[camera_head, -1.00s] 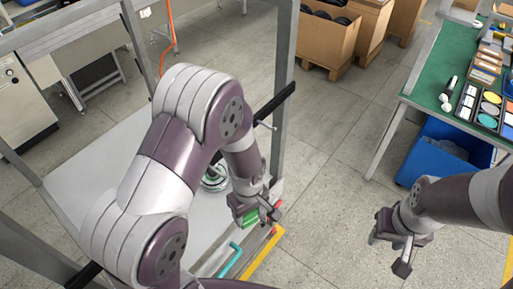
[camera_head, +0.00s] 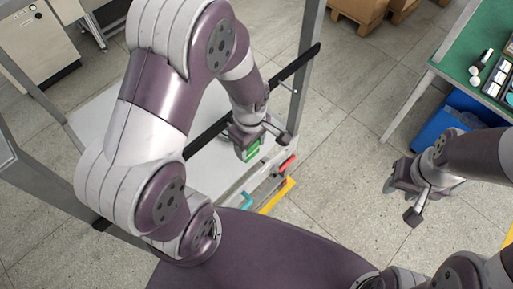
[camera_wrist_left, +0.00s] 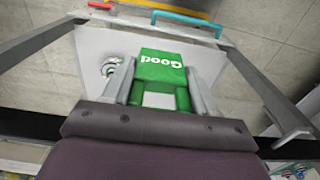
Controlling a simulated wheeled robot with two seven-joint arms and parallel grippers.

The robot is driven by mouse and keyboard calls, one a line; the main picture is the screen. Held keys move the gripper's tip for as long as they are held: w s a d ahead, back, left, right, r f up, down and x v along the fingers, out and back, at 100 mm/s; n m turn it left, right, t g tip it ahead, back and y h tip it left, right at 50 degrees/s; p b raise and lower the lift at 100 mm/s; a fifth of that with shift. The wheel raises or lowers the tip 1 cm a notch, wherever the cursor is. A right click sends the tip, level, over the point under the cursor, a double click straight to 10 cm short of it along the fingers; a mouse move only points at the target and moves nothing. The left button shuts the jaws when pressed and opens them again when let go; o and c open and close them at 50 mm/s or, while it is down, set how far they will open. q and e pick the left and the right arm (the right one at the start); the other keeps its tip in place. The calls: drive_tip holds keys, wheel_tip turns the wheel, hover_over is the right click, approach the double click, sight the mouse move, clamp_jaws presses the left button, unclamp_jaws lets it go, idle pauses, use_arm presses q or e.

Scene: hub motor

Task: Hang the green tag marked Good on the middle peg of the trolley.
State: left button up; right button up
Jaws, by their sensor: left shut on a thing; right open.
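My left gripper (camera_head: 252,143) is shut on the green tag (camera_head: 253,151). In the left wrist view the tag (camera_wrist_left: 161,70) reads "Good" upside down, between my two fingers (camera_wrist_left: 160,92). The trolley (camera_head: 309,70) has a grey frame and a dark crossbar (camera_head: 297,64). One peg (camera_head: 288,88) shows near the bar's right end. My left gripper is close to the bar's middle in the head view; I cannot tell its distance. The middle peg is not discernible there, behind my arm and gripper. My right gripper (camera_head: 400,204) is open and empty, right of the trolley.
A white shelf (camera_wrist_left: 210,62) lies inside the trolley frame, with a round part (camera_wrist_left: 110,67) on it. Red (camera_head: 287,163), teal (camera_head: 246,200) and yellow (camera_head: 277,196) bars lie at its edge.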

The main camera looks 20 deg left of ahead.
use_arm(q)
drive_tip(key=shift+w+a, duration=0.15)
drive_tip(key=shift+a, duration=0.2)
drive_tip(key=a, duration=0.1)
drive_tip(key=w+a, duration=0.1)
drive_tip(key=a, duration=0.1)
drive_tip(key=a+f+b, duration=0.1)
drive_tip(key=shift+w+a, duration=0.25)
drive_tip(key=shift+w, duration=0.05)
idle(0.4)
drive_tip(key=o, duration=1.1)
drive_tip(key=shift+o, duration=0.2)
